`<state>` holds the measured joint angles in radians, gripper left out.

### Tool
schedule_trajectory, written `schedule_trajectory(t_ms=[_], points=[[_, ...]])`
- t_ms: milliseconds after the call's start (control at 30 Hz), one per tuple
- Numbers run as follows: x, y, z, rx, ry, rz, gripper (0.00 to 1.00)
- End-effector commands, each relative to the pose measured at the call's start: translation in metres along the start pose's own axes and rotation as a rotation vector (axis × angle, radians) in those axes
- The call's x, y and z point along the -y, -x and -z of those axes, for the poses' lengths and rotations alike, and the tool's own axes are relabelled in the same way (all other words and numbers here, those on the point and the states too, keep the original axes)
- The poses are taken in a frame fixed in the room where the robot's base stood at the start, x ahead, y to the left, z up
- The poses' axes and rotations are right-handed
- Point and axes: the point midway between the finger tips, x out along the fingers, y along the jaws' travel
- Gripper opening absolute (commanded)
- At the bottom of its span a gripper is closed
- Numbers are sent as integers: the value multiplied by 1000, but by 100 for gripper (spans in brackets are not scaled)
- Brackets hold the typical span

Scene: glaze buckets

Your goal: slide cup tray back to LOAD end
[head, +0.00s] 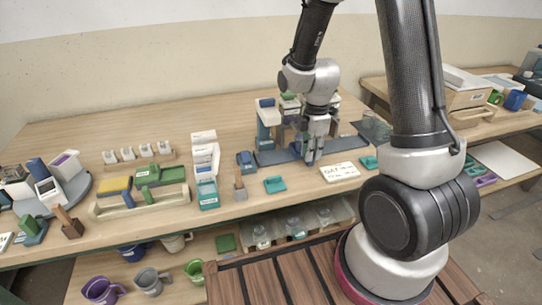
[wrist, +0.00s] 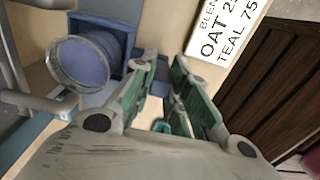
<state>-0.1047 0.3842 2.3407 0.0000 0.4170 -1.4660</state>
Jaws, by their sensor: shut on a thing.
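The cup tray (wrist: 131,52) is a blue square-walled holder in the wrist view, with a round blue-grey cup (wrist: 92,60) lying in it. In the head view the tray is mostly hidden by my gripper (head: 312,155), which points down over the blue slide rail (head: 276,158) on the bench. In the wrist view my gripper (wrist: 165,95) has its green-padded fingers close together beside the tray. It is shut on part of the tray, but the gripped part is hard to make out. I cannot read any LOAD marking.
A white card (head: 340,172) lies just in front of the rail, with a teal block (head: 275,184) to its left. A blue and white dispenser (head: 267,120) stands behind the rail. A dark panel (head: 375,128) is at the right. The back left of the bench is clear.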

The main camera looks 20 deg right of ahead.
Motion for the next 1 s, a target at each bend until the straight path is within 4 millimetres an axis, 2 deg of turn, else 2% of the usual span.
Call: schedule_trajectory(t_ms=[467,1000], points=[[-1,0,-3,0,0,-2,0],[-2,1,-43,0,-2,-4,0]])
